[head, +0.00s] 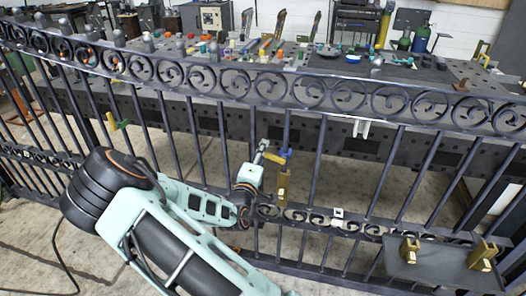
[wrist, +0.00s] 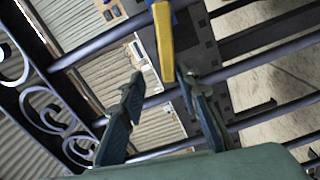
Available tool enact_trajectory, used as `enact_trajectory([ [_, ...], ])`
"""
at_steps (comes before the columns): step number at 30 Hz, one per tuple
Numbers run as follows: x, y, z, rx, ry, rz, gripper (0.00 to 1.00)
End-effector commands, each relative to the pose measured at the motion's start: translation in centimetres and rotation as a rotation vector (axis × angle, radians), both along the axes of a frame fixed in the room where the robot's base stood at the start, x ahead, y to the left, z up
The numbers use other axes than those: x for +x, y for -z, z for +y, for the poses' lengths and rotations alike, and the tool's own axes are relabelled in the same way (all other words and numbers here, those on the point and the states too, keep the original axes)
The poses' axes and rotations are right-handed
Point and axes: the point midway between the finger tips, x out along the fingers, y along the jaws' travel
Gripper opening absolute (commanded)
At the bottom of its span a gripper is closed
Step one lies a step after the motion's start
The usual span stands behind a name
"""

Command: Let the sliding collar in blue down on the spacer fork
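The scroll gate (head: 200,140) spans the view, with a lower scroll band (head: 330,220). A dark shelf (head: 440,268) at lower right carries brass pieces (head: 410,250). A white forked part (head: 362,127) is on the gate. A cluttered workbench (head: 330,60) stands behind.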

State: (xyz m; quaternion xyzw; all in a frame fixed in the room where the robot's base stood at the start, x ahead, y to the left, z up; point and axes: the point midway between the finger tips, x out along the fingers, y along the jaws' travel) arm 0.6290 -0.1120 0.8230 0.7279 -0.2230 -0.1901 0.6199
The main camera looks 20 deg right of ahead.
Motion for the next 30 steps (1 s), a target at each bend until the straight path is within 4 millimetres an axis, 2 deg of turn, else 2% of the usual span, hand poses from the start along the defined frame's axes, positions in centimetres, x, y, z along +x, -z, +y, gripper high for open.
enact_trajectory([
  [9,-5.4,0.0,3.8,-0.001,-0.004,0.002,0.29],
  [15,-8.1,0.0,5.6,0.000,-0.003,0.003,0.29],
  [21,-9.2,0.0,6.2,-0.001,-0.001,0.003,0.29],
  [28,-9.2,0.0,6.2,-0.001,0.000,0.002,0.29],
  [30,-9.2,0.1,6.2,0.002,-0.001,0.001,0.22],
])
